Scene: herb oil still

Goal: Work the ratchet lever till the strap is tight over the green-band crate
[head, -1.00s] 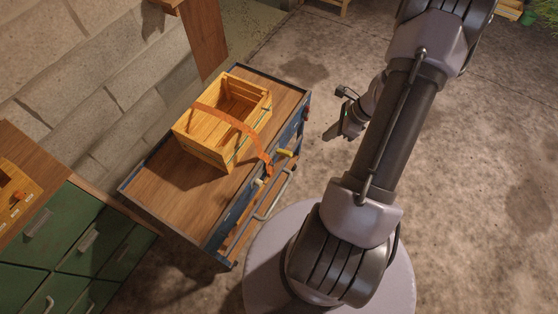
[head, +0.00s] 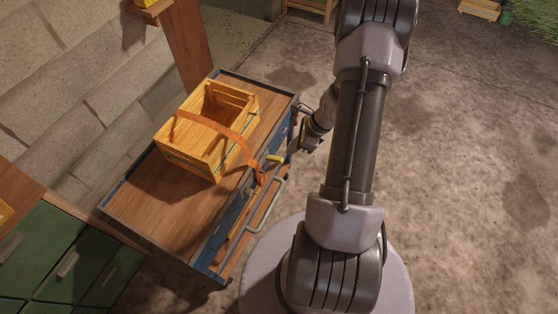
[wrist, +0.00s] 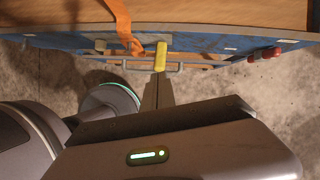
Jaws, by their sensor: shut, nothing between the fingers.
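The wooden crate (head: 190,150) stands on the cart top, with a thin green band (head: 200,168) low on its side. The orange strap (head: 215,127) runs over the crate and down to the cart's front side; it also shows in the wrist view (wrist: 121,22). The yellow ratchet lever (head: 274,158) sticks out from the cart's side by the strap's end. In the wrist view the lever (wrist: 161,55) lies in line with my gripper (wrist: 157,80), just beyond its fingertips. My gripper is shut; whether its tips touch the lever I cannot tell.
The cart (head: 150,205) has a wooden top and a grey handle bar (head: 268,208) along its front. Red knobs (wrist: 265,54) sit on its side in the wrist view. Green drawers (head: 60,265) stand at the left. The concrete floor (head: 460,190) at the right is clear.

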